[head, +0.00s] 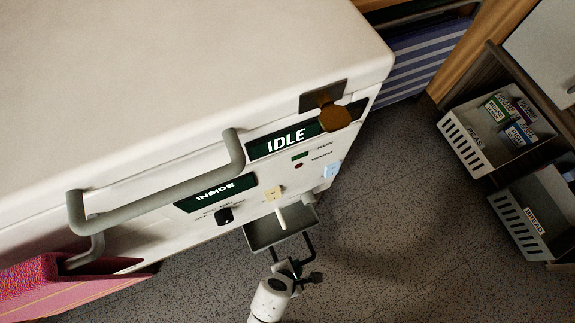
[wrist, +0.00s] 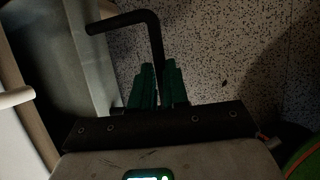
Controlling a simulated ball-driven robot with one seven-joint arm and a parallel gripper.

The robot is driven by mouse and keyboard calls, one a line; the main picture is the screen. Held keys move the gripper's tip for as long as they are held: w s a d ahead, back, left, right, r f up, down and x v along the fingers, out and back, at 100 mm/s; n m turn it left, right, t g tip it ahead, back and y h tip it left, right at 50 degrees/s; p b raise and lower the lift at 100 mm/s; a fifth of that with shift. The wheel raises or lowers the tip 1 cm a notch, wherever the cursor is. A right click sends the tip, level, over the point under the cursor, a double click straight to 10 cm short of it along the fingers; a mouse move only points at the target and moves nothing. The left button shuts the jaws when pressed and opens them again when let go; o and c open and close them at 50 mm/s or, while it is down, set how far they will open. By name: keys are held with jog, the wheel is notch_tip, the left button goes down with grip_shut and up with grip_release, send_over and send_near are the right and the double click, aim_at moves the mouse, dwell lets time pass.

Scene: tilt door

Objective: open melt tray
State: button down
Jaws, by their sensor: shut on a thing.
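The melt tray (head: 262,238) is a shallow grey tray sticking out from the lower front of the white chest freezer (head: 215,80). Its black bent handle (head: 309,248) reaches out from the tray towards my gripper (head: 291,270). In the wrist view the handle (wrist: 153,35) runs down between the two green fingers of my gripper (wrist: 158,88), which are shut on it. The grey tray side (wrist: 62,60) shows at the left there. The handle's lower end is hidden by the fingers.
A long grey lid handle (head: 165,200) and a white lever (head: 281,218) stick out from the freezer front. A pink box (head: 55,285) is at lower left. Crates (head: 465,145) stand at right. The speckled floor (head: 390,235) between is clear.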

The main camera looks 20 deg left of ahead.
jog(key=s+d+p, duration=0.1)
jog(key=s+d, duration=0.2)
jog(key=d, duration=0.1)
jog(key=shift+s+d, duration=0.1)
jog(key=shift+s, duration=0.25)
jog(key=c, duration=1.1)
grip_release()
jog(key=p+v, duration=0.4)
jog(key=v, duration=0.6)
jog(key=shift+r+p, duration=0.35)
jog(key=shift+p, duration=0.05)
